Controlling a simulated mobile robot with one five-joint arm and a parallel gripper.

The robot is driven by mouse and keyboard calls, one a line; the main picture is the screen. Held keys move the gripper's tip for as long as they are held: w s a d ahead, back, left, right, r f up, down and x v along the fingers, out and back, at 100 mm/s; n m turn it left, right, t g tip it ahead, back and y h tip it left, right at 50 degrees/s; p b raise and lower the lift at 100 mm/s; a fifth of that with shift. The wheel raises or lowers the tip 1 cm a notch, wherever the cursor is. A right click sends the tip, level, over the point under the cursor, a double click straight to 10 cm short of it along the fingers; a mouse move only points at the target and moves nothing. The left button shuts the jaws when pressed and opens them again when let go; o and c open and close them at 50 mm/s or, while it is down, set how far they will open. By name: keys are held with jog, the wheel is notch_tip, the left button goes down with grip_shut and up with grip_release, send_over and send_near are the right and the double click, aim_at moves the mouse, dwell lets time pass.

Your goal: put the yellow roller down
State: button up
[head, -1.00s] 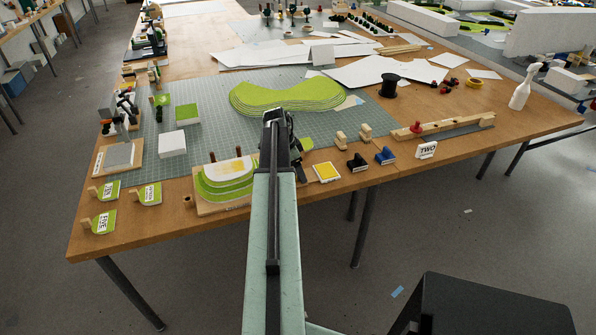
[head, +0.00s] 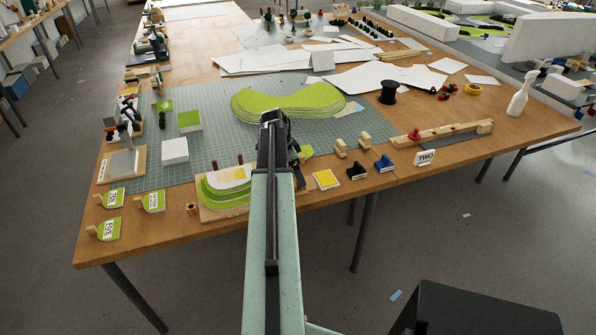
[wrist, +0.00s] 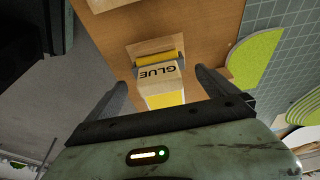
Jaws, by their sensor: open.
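In the wrist view, the yellow roller (wrist: 157,57) lies at the end of a pale block marked GLUE (wrist: 157,74), with a yellow part below it. It is over the brown tabletop, between and just beyond the fingers of my gripper (wrist: 160,80). The fingers are spread, one on each side, with visible gaps to the block. Whether the roller fully rests on the table I cannot tell. In the head view my arm's end hides the roller.
The wooden table (head: 240,225) holds a green cutting mat (head: 215,140). A layered green model (head: 285,100) lies beyond my arm. Green tags (head: 108,229) lie at left.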

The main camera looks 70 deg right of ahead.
jog(key=p+v, duration=0.6)
jog(key=v, duration=0.2)
jog(key=shift+r, duration=0.25)
jog(key=shift+a, duration=0.1)
jog(key=w+a+n+t, duration=0.2)
jog(key=w+a+n, duration=1.1)
jog(key=w+a, duration=1.4)
jog(key=w+a+f+n+y, duration=0.1)
jog(key=a+n, duration=1.4)
jog(key=a, duration=2.4)
jog(key=shift+w+t+y, duration=0.4)
jog(key=shift+w+y, duration=0.2)
